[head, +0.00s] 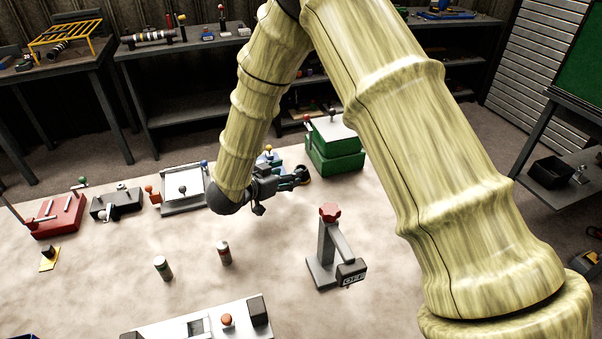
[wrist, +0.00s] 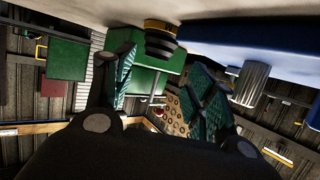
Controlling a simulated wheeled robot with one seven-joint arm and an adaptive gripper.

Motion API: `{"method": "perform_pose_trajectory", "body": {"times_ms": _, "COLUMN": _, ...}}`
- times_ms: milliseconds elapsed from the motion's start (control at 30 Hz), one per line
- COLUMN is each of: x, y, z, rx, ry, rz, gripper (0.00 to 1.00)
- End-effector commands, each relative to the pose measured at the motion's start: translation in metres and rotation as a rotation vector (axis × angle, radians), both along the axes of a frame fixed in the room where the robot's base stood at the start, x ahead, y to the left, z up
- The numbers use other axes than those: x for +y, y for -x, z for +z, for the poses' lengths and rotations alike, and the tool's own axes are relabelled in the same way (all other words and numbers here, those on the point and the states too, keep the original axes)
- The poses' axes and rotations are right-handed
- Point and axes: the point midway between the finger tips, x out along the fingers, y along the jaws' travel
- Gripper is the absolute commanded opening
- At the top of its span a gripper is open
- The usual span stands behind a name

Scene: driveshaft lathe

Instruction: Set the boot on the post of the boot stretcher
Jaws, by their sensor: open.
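A small ringed piece, black with a yellow band (wrist: 160,38), stands on the tabletop beyond my fingertips in the wrist view; I take it for the boot. In the head view it shows as a small dark and orange piece (head: 304,173) at the tip of my gripper (head: 292,178). My gripper also shows in the wrist view (wrist: 163,82), its two green-padded fingers apart and nothing between them. A blue device with a grey ribbed post (wrist: 252,84), likely the boot stretcher, is at right there. My arm partly hides the blue device (head: 268,158) in the head view.
A green box (head: 335,152) stands just behind the gripper. A grey stand with a red knob (head: 328,245) is in front of it, with two small cylinders (head: 224,253) (head: 163,268) to the left. A white-topped fixture (head: 182,190) is left of my arm. The table between is clear.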

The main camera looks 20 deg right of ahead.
Motion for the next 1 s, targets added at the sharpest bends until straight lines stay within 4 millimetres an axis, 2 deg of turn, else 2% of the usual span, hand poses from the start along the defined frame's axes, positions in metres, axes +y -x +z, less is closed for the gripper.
{"method": "perform_pose_trajectory", "body": {"times_ms": 267, "x": -0.015, "y": -0.009, "z": -0.006, "rx": 0.001, "ry": 0.000, "rz": -0.002, "gripper": 0.55}}
{"method": "perform_pose_trajectory", "body": {"times_ms": 600, "x": -0.048, "y": -0.029, "z": -0.020, "rx": 0.000, "ry": 0.000, "rz": -0.003, "gripper": 0.55}}
{"method": "perform_pose_trajectory", "body": {"times_ms": 867, "x": -0.051, "y": -0.031, "z": -0.022, "rx": 0.000, "ry": 0.001, "rz": -0.001, "gripper": 0.55}}
{"method": "perform_pose_trajectory", "body": {"times_ms": 1000, "x": -0.050, "y": -0.031, "z": -0.022, "rx": 0.000, "ry": 0.001, "rz": -0.001, "gripper": 0.34}}
